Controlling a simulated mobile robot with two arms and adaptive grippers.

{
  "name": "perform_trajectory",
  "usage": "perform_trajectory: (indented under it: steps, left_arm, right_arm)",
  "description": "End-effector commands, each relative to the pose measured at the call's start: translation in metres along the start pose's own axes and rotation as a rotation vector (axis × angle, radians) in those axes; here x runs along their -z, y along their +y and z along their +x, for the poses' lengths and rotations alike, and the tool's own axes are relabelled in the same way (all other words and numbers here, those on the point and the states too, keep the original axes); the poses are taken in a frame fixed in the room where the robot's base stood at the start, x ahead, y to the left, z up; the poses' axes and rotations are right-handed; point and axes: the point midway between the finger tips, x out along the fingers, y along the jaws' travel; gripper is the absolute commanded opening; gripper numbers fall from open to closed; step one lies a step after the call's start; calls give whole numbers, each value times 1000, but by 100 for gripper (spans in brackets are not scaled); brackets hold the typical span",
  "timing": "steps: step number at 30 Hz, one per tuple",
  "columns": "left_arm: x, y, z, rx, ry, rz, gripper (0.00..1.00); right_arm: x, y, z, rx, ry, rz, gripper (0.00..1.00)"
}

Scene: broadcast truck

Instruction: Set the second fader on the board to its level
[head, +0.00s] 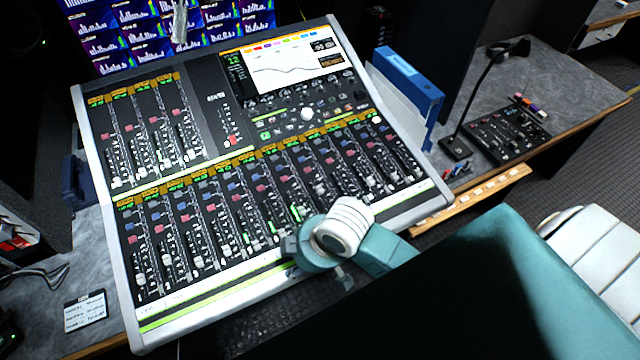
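The board (215,185) is a large mixing console with a light frame, tilted on the desk. It has a short upper-left bank and a long lower bank of fader strips with small pale caps. In the lower bank, the second fader from the left (166,260) shows its cap low in its slot; its exact level is too small to read. My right gripper (343,277) is over the board's lower front edge, right of that fader. The teal and white wrist hides most of it, so its fingers cannot be made out. My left gripper is not in view.
A lit screen (292,65) sits in the board's upper right. A blue binder (408,85) stands beside the board. A smaller control panel (508,130) and a gooseneck microphone (456,147) are on the right desk. A small label card (85,311) lies at the lower left.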

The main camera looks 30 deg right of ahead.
Motion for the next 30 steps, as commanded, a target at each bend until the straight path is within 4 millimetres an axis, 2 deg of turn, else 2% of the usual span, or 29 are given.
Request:
perform_trajectory:
  steps: [3, 7, 12, 15, 18, 21, 24, 26, 30]
  left_arm:
    - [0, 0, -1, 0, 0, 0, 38]
    - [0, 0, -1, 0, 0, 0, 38]
    - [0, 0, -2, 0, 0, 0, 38]
    - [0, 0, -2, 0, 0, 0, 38]
    - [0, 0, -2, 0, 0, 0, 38]
    - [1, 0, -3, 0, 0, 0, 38]
    - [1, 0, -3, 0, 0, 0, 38]
    - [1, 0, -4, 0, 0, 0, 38]
    - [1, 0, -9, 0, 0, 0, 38]
  right_arm:
    - [29, 15, 0, 18, 2, -188, 38]
    - [52, 44, -6, 38, -40, -439, 38]
    - [60, 112, -29, 49, -157, -693, 38]
    - [57, 153, -51, 55, -222, -771, 38]
    - [54, 183, -71, 63, -267, -809, 38]
    - [51, 200, -84, 70, -289, -826, 38]
    - [49, 206, -88, 75, -296, -832, 38]
    - [48, 207, -84, 78, -298, -833, 38]
    - [42, 207, -66, 80, -298, -832, 38]
